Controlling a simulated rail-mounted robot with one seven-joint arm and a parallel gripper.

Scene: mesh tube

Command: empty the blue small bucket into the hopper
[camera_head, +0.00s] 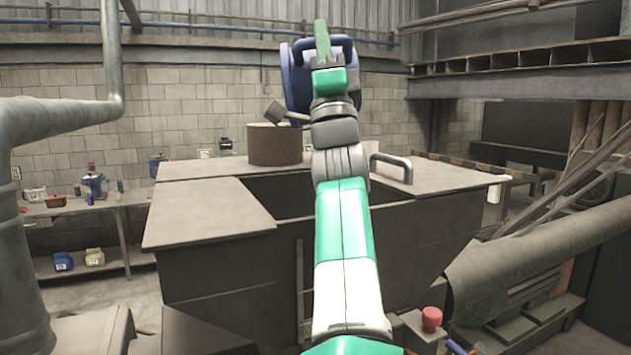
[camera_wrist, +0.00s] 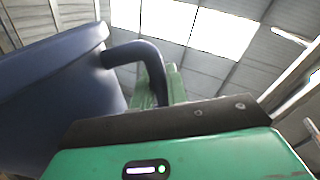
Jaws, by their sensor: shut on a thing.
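The blue small bucket (camera_head: 296,85) is held up above the hopper, mostly behind my arm in the head view. My gripper (camera_head: 322,45) is shut on its handle. In the wrist view the bucket (camera_wrist: 50,95) fills the left side, and its curved handle (camera_wrist: 140,52) runs to the green finger (camera_wrist: 167,85) of my gripper. The bucket looks tilted; its inside and contents are hidden. The hopper (camera_head: 225,265) is a large grey box with a dark opening (camera_head: 285,190) in its top, below the bucket and partly covered by my arm.
A brown cylinder (camera_head: 275,145) stands on the hopper's back edge, with a small dark block (camera_head: 275,112) above it. A metal handle (camera_head: 391,165) rises from the right lid. A bench (camera_head: 110,200) with small items is at left. Pipes (camera_head: 560,240) and a red knob (camera_head: 431,318) are at right.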

